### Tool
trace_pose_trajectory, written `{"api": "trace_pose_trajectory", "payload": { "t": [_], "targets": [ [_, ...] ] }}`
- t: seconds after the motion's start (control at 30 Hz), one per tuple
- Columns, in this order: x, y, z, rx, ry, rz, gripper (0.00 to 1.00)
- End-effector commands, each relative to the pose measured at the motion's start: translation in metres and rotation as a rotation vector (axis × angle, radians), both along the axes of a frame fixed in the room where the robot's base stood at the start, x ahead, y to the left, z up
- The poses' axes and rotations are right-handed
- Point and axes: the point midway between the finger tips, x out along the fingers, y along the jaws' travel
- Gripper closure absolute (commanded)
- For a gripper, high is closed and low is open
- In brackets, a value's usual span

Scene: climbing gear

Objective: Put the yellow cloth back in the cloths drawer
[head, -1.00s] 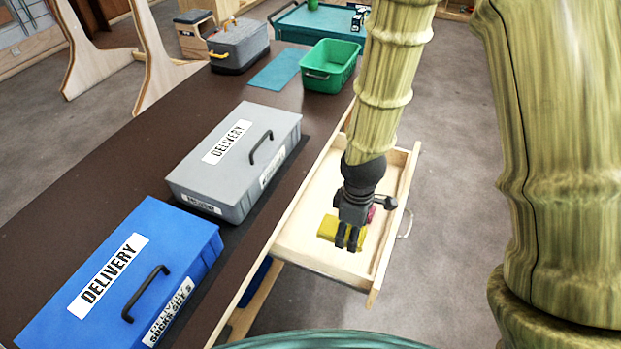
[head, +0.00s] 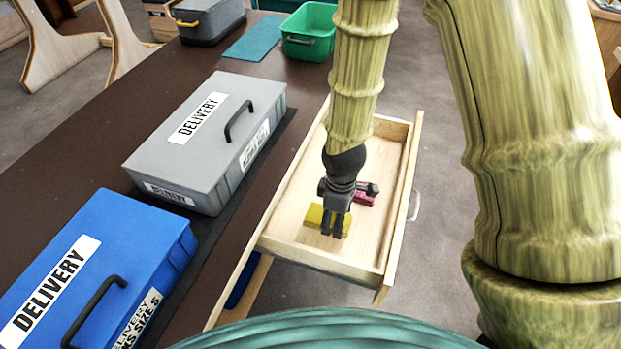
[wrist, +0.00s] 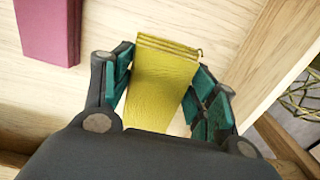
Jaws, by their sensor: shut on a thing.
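The yellow cloth (head: 316,213) is a folded piece inside or just above the open wooden drawer (head: 290,236). My gripper (head: 333,231) is over the drawer, pointing down, with its fingers at the cloth. In the wrist view the gripper (wrist: 160,95) has the yellow cloth (wrist: 158,85) between its teal finger pads, shut on it. I cannot tell whether the cloth touches the drawer floor. A dark pink folded cloth (wrist: 48,28) lies on the drawer floor beside it; it also shows in the head view (head: 364,200), partly hidden by my gripper.
A grey delivery box (head: 205,140) and a blue delivery box (head: 95,270) stand on the dark tabletop left of the drawer. A green bin (head: 308,32) and a grey container (head: 207,18) stand farther back. The drawer's walls rise around my gripper. Its floor has bare room.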

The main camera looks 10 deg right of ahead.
Motion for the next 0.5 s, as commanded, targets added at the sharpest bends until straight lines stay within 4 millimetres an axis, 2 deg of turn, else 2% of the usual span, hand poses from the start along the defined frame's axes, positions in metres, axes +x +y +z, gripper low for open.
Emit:
{"api": "trace_pose_trajectory", "payload": {
  "t": [0.5],
  "targets": [
    [0.101,-0.008,0.001,0.001,-0.002,-0.002,0.68]
  ]
}}
